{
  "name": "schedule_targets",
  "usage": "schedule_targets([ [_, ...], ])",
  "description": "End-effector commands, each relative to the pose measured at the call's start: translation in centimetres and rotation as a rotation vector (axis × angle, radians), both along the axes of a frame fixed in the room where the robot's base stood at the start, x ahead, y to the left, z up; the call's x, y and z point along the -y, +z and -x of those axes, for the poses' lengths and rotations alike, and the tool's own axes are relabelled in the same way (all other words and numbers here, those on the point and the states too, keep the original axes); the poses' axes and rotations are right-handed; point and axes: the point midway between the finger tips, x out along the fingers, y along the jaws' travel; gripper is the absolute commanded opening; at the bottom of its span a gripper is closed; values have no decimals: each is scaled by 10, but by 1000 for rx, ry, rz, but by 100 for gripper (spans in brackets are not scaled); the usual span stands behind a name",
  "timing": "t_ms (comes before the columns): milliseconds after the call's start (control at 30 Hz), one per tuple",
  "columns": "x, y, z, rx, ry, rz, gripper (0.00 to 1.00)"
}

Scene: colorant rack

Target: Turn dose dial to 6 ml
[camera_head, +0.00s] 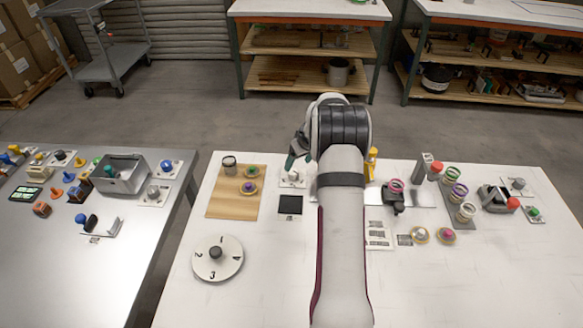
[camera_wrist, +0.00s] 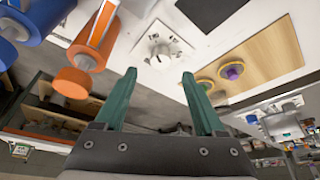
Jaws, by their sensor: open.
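The dose dial (camera_head: 292,177) is a small pale knob on a white plate near the table's back edge. In the wrist view the dial (camera_wrist: 160,48) shows a round face with marks around it, too small to read; its setting cannot be told. My gripper (camera_head: 297,152) is beside and above the dial in the head view, partly hidden by my arm. In the wrist view my gripper (camera_wrist: 159,75) has two green fingers spread apart with nothing between them. The dial appears beyond the fingertips, roughly centred between them, and not touched.
A dark square (camera_head: 290,204) lies in front of the dial. A wooden board (camera_head: 226,207) with a jar and two small knobs is to its left. Orange (camera_wrist: 97,35) and blue (camera_wrist: 40,22) cylinders are close by in the wrist view. A numbered disc (camera_head: 232,268) sits front left.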

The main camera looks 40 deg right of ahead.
Motion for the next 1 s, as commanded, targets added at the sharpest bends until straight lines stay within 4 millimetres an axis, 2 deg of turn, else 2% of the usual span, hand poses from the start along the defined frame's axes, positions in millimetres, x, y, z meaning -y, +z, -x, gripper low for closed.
schedule_targets([
  [33, 0, -14, -5, -3, 2, -2, 72],
  [100, 1, -30, -11, -3, 1, -1, 72],
  [233, 3, -49, -19, -2, 0, 0, 72],
  [400, 4, -58, -24, 0, 0, 0, 72],
  [633, 4, -58, -24, 0, 0, 0, 72],
  [1000, 4, -58, -24, -1, 0, 0, 5],
])
